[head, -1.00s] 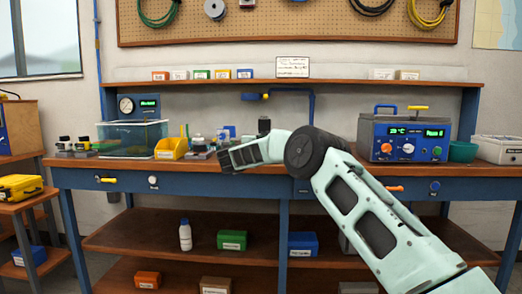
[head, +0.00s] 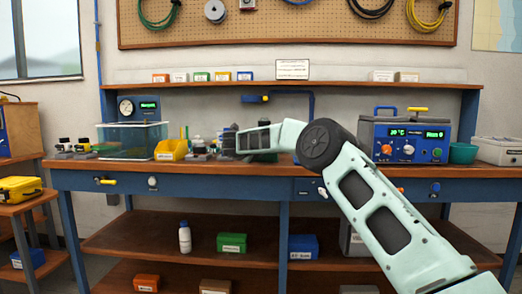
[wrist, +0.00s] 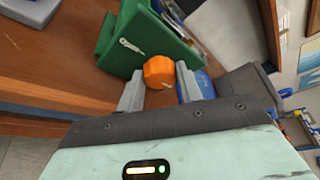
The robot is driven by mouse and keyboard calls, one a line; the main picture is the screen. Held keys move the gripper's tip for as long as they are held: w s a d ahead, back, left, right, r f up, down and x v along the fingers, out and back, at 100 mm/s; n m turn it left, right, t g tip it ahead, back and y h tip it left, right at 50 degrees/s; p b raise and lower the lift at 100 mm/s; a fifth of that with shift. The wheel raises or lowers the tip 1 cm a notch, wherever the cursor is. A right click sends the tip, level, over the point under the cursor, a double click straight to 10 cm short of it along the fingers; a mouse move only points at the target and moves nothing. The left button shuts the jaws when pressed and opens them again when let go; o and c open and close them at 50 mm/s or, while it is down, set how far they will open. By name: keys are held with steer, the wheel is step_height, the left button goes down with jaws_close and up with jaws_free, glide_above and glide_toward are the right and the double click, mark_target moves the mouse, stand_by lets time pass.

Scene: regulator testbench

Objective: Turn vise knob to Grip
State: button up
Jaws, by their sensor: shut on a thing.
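In the wrist view, an orange knob (wrist: 157,71) sits at the lower right of a green block-shaped body (wrist: 122,42), which looks like the vise. A white mark shows on the green face beside the knob, but I cannot read it. My gripper (wrist: 160,84) is shut on the orange knob, with one grey finger on each side. The knob's setting cannot be read. In the head view, my gripper (head: 229,142) is over the bench's middle, and my arm hides most of the vise there.
The wooden bench (head: 330,172) carries a yellow bin (head: 172,149) and water tank (head: 131,137) to the left, and a blue instrument box (head: 408,137) with knobs to the right. In the wrist view, a blue object (wrist: 203,84) is close beside the right finger.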

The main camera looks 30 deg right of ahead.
stand_by(0.4)
steer(key=o, duration=1)
steer(key=v, duration=1.7)
steer(key=shift+s+a, duration=0.1)
steer(key=shift+a, duration=0.05)
steer(key=shift+r, duration=0.1)
